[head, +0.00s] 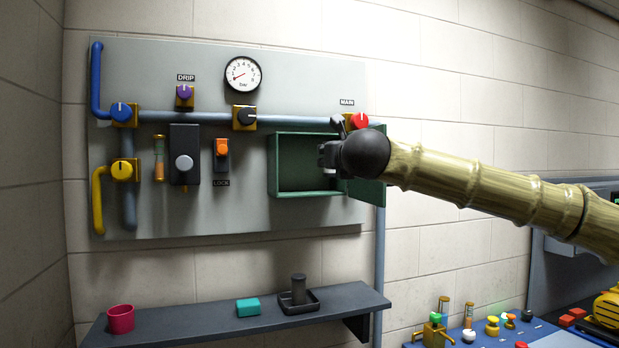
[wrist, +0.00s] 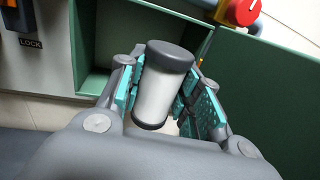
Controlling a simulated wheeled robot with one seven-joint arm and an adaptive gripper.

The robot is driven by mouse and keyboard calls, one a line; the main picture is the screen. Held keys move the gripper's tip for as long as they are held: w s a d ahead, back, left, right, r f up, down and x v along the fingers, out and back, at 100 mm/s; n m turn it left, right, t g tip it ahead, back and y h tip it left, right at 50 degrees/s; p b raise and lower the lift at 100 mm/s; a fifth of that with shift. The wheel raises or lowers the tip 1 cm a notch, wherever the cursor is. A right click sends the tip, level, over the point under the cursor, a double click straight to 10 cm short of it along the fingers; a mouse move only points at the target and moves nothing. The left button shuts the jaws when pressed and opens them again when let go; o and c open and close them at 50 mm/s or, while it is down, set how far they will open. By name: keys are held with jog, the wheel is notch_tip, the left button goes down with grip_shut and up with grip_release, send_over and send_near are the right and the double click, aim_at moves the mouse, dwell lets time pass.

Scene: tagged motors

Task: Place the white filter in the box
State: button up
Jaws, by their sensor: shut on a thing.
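The white filter (wrist: 158,95), a white cylinder with dark grey end caps, is between the teal pads of my gripper (wrist: 163,82) in the wrist view. My gripper is shut on it, and it looks tilted in that view. In the head view my gripper (head: 328,155) is at the right part of the green box (head: 305,193); I cannot clearly make out the filter there. The box is open on the wall panel, and its door (head: 366,192) stands open to the right. Its wall also shows in the wrist view (wrist: 88,45). My arm hides part of the box's right side.
A red knob (head: 358,121) marked MAIN is just above the box's right side. A blue pipe (head: 290,120) runs above the box.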

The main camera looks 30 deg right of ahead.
jog(key=w+p, duration=0.1)
jog(key=w, duration=0.3)
jog(key=w+d+p, duration=0.1)
jog(key=w, duration=0.3)
jog(key=w+f+p, duration=0.1)
jog(key=w+p, duration=0.1)
jog(key=w, duration=0.1)
jog(key=shift+w+d, duration=0.15)
jog(key=shift+w, duration=0.25)
jog(key=shift+w+d+f+p, duration=0.1)
jog(key=shift+w+d+p, duration=0.1)
jog(key=shift+w+p, duration=0.25)
notch_tip(320, 180, down, 3)
jog(key=shift+w+a+p, duration=0.1)
jog(key=shift+p, duration=0.65)
jog(key=shift+f, duration=0.25)
jog(key=shift+f, duration=0.2)
jog(key=o, duration=1)
jog(key=shift+o, duration=0.2)
jog(key=shift+r, duration=0.1)
